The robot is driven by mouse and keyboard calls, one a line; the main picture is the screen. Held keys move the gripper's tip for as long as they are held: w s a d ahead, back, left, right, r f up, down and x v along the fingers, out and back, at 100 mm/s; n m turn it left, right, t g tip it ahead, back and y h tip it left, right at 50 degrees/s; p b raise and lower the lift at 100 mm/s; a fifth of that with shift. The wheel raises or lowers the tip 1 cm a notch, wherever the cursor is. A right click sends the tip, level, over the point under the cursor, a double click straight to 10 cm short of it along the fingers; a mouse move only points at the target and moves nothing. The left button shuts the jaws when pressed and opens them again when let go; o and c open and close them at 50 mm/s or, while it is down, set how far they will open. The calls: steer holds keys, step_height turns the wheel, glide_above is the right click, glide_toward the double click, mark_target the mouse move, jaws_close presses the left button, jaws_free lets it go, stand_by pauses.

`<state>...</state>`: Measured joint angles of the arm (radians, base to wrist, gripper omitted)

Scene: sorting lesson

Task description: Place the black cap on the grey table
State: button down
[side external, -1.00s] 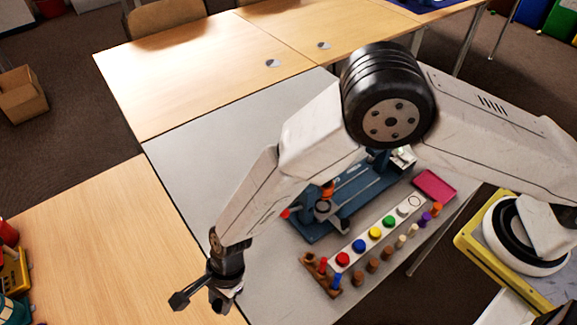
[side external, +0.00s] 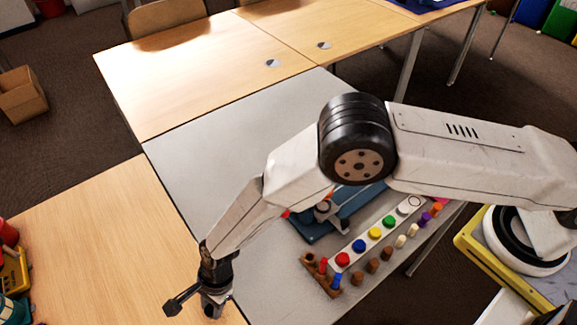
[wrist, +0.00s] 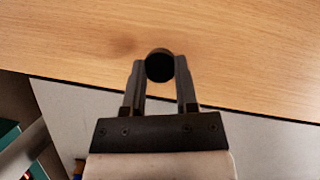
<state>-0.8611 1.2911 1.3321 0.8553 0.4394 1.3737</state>
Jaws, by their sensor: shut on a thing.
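The black cap (wrist: 159,66) is held between the two fingertips of my gripper (wrist: 159,72) in the wrist view. It shows as a dark round shape. In the side external view my gripper (side external: 213,306) is at the lower left, pointing down, and the cap cannot be made out there. The grey table (side external: 190,150) lies to the right of and behind my gripper. In the wrist view the cap appears over wooden tabletop, with the grey table (wrist: 265,142) beyond a dark seam below it.
A wooden table (side external: 80,235) adjoins the grey table at the left. On the grey table are a white strip with coloured buttons (side external: 375,233), several pegs, a brown wooden piece (side external: 318,274) and a blue device (side external: 318,229). The grey table's left part is clear.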

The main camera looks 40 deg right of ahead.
steer(key=shift+f, duration=0.5)
steer(key=shift+f, duration=0.2)
steer(key=shift+c, duration=1.9)
jaws_free()
steer(key=shift+r, duration=0.15)
steer(key=v, duration=0.7)
steer(key=shift+r, duration=0.3)
steer(key=shift+d, duration=0.1)
